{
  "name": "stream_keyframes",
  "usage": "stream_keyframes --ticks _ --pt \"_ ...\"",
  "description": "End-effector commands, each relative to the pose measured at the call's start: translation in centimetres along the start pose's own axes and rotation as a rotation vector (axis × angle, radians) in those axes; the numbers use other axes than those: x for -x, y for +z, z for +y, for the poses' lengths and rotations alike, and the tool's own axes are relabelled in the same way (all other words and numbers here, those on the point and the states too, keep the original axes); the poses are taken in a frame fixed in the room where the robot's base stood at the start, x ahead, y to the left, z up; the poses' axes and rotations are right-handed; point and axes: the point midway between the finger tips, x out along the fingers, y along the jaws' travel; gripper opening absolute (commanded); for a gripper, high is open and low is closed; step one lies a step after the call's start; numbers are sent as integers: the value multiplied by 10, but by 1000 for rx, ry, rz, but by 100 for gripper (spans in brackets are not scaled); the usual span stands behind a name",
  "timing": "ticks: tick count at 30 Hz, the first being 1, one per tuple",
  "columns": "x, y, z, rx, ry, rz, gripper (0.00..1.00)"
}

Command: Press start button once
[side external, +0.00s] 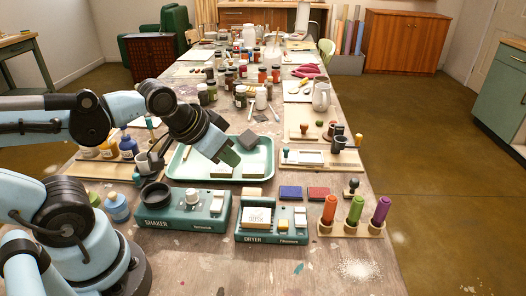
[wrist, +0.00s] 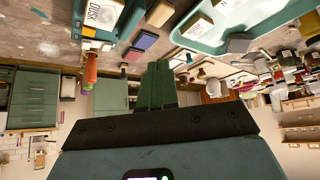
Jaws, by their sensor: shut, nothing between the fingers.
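A green machine labelled SHAKER (side external: 155,224) stands at the front of the table, with a dark round cup holder, a white knob (side external: 193,197) and small pale controls at its right end. A green machine labelled DRYER (side external: 262,239) stands to its right, with a pale labelled block (side external: 257,217) on it, a yellow button (side external: 283,225) and small white controls. Which control is the start button is too small to read. My gripper (side external: 232,158) is shut and empty above the green tray, behind both machines. Its green fingers (wrist: 157,85) meet in the wrist view.
The green tray (side external: 266,150) holds several blocks. Blue (side external: 290,192) and red (side external: 318,192) pads lie behind the dryer's right side. Orange, green and purple cylinders (side external: 355,210) stand on a wooden rack at the right. Jars crowd the table farther back.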

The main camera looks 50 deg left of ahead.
Motion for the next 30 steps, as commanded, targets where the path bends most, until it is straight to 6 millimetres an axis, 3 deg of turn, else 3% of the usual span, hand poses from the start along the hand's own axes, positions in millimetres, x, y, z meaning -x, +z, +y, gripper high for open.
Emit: stream_keyframes --ticks 5,12,18,22,30 --pt "-5 -9 20 -169 10 26 0" --pt "-14 -25 73 -574 25 115 0" --pt "-16 -31 108 -813 31 185 0" --pt "-15 -32 119 -882 31 207 0" --pt "-15 -32 120 -895 29 212 0"
